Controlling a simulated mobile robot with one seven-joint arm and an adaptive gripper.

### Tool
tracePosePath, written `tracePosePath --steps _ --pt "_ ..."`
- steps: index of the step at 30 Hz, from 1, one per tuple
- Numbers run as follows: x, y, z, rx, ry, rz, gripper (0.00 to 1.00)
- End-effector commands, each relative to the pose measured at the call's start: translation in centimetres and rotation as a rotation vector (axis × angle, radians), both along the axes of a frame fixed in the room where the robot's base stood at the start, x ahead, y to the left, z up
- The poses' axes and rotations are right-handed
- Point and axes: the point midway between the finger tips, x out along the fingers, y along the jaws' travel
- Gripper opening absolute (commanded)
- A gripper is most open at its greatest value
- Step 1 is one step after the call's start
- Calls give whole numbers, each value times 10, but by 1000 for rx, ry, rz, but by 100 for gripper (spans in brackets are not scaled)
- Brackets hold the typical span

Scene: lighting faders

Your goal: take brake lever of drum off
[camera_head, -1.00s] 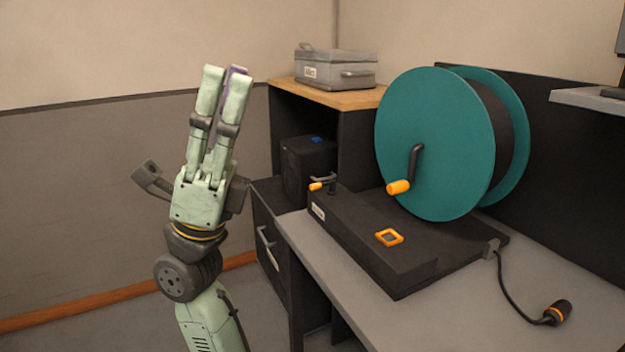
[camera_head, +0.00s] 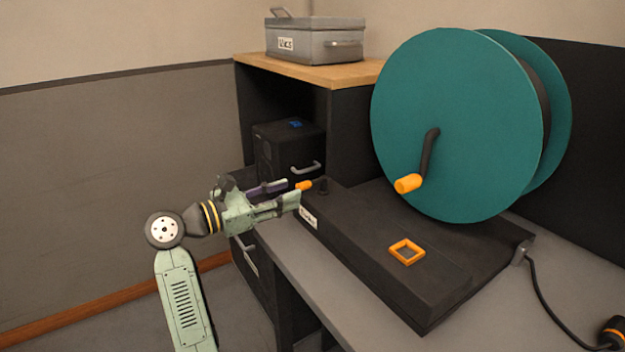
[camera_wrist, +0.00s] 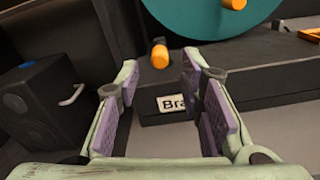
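The brake lever (camera_head: 304,185) shows its orange grip at the left end of the drum's black base (camera_head: 375,235), next to a dark pivot post. In the wrist view, the orange lever grip (camera_wrist: 159,56) appears between my fingertips, seemingly just beyond them. A label starting "Bra" (camera_wrist: 172,103) is on the base below it. My gripper (camera_head: 291,192) points right at the lever; its purple-padded fingers (camera_wrist: 160,75) are apart with nothing between the pads. The teal drum (camera_head: 455,110) stands upright on the base with a crank and orange handle (camera_head: 409,183). Contact with the lever cannot be told.
An orange square frame (camera_head: 406,252) is on the base top. A grey desk (camera_head: 310,260) lies under the base. A dark box (camera_head: 285,150) with a handle stands behind my gripper, below a wooden shelf (camera_head: 300,70) holding a grey case (camera_head: 312,42). A cable runs at right.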

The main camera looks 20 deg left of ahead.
Motion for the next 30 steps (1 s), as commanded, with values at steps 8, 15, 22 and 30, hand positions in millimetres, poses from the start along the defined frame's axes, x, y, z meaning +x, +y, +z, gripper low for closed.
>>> tracePosePath --steps 8,15,22,30 --pt "43 -35 3 -4 -1 -4 35" --pt "64 -51 2 -4 -2 -2 35" --pt "67 -53 1 -4 -1 0 35" --pt "67 -53 1 -4 -2 0 25"
